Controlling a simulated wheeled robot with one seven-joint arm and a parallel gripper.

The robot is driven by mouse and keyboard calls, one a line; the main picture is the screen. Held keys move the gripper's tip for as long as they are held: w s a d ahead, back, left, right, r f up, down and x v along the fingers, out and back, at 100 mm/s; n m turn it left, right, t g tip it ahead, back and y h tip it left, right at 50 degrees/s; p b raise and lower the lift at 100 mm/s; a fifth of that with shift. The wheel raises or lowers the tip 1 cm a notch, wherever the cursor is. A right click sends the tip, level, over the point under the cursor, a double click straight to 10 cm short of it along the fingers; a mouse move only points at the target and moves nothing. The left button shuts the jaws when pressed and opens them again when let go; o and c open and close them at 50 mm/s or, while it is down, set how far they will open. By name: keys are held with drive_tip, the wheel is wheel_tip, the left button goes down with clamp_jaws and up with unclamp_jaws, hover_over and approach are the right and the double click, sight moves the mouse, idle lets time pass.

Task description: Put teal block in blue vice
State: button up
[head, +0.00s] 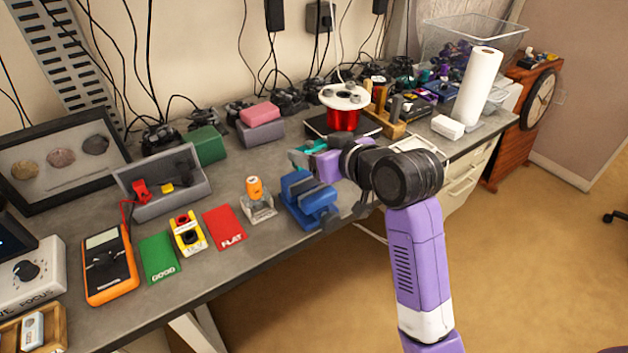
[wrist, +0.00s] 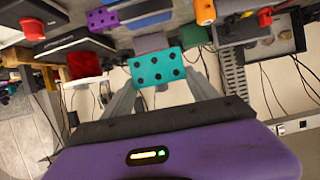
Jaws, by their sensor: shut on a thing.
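The teal block (wrist: 157,70), with dark round spots on its face, is held between the two grey fingers of my gripper (wrist: 160,84) in the wrist view. In the head view only a small part of the teal block (head: 301,150) shows beside my gripper (head: 313,150), and my wrist hides much of the fingers. The blue vice (head: 318,213) stands near the front edge of the bench, with grey jaws. My gripper is above and behind it, apart from it. The vice also shows partly at the top of the wrist view (wrist: 143,12).
An orange-topped piece on a grey stand (head: 257,202) and a red FLAT card (head: 224,227) are left of the vice. A red spool (head: 344,118) and pink block (head: 259,114) stand behind. A purple spotted block (wrist: 102,18) is beside the vice in the wrist view.

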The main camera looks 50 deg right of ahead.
drive_tip(key=shift+f, duration=4)
drive_tip(key=shift+f, duration=0.1)
drive_tip(key=shift+f+b, duration=0.45)
drive_tip(key=shift+f, duration=0.1)
drive_tip(key=o, duration=1.8)
